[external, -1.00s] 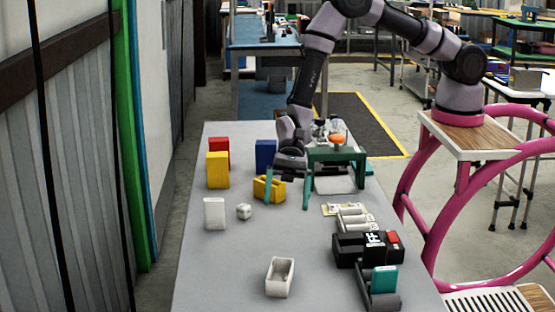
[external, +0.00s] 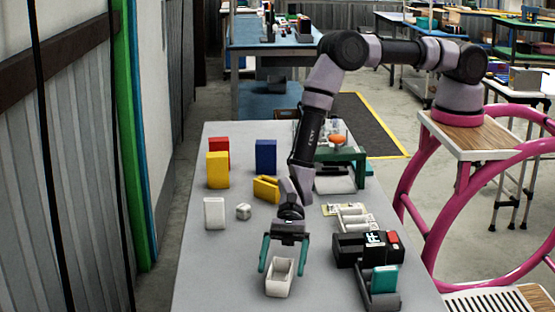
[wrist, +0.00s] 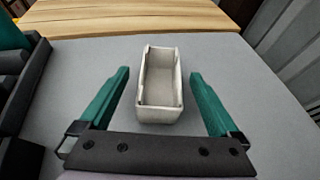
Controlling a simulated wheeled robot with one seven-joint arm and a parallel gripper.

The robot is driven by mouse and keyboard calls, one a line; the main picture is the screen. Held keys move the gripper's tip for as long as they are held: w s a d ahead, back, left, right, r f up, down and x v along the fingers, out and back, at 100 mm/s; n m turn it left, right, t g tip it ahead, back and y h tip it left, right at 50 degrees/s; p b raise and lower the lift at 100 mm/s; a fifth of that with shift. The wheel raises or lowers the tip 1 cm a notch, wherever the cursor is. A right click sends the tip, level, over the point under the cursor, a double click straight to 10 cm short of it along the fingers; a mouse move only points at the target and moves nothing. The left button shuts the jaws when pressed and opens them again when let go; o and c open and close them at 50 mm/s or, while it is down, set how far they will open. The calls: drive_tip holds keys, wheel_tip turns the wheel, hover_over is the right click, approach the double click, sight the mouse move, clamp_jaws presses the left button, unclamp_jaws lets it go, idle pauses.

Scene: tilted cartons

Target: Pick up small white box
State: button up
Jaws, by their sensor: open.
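A small white open-topped box (external: 280,279) lies on the grey table near its front edge. It also shows in the wrist view (wrist: 160,114), ahead of and between the two fingers. My gripper (external: 283,268) is open, its green fingers apart on either side of the box's far end. In the wrist view my gripper (wrist: 157,85) holds nothing, and a gap of table shows between each finger and the box. I cannot tell how high the fingertips are above the table.
A black device (external: 368,248) and a grey holder with a teal block (external: 384,280) stand to the right. Yellow, red and blue boxes are farther back. The front left table is clear.

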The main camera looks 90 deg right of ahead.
drive_tip(key=shift+x, duration=1.2)
drive_tip(key=c, duration=1.4)
drive_tip(key=shift+r, duration=0.1)
